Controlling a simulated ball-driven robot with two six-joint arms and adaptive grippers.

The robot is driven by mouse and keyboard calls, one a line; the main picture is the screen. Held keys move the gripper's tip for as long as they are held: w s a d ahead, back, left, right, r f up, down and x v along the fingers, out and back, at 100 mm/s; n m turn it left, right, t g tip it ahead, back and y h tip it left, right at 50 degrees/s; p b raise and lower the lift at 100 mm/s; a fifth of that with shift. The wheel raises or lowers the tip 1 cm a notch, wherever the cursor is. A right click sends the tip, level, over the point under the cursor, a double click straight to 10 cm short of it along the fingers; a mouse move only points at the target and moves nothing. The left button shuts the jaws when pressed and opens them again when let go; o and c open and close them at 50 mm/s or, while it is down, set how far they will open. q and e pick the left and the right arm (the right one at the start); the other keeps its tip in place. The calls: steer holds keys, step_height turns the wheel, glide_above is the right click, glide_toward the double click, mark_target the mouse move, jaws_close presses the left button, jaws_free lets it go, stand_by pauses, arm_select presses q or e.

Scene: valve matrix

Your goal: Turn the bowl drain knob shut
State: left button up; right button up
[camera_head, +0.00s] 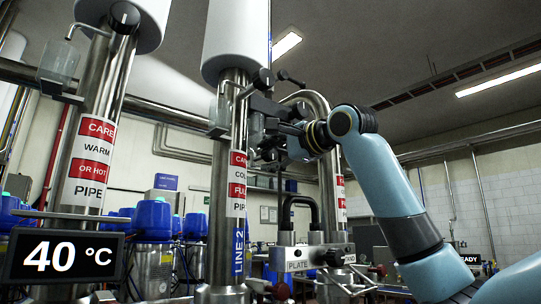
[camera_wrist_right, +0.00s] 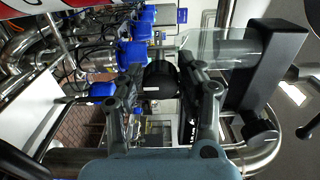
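In the wrist view a round black knob (camera_wrist_right: 161,77) sits between the two fingertips of my right gripper (camera_wrist_right: 160,80), which appear to press on it from both sides. A clear glass bowl (camera_wrist_right: 222,45) is beside the knob, set against a black bracket (camera_wrist_right: 268,75). In the head view my right gripper (camera_head: 268,128) reaches in from the right to the fittings on the middle pipe. Its fingers and the knob are hard to make out there, dark against dark parts. My left gripper is not in view.
The middle steel pipe (camera_head: 221,160) stands left of my right gripper. A black-handled plate fitting (camera_head: 297,255) is below it. A left pipe (camera_head: 104,90) carries another glass bowl (camera_head: 59,60). A display (camera_head: 65,256) reads 40 °C. Blue-topped vessels (camera_head: 152,219) stand behind.

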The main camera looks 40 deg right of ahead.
mark_target(275, 154)
steer(key=shift+o, duration=1.3)
steer(key=shift+s, duration=0.15)
steer(key=s, duration=0.6)
steer(key=shift+d, duration=0.35)
steer(key=shift+s, duration=0.6)
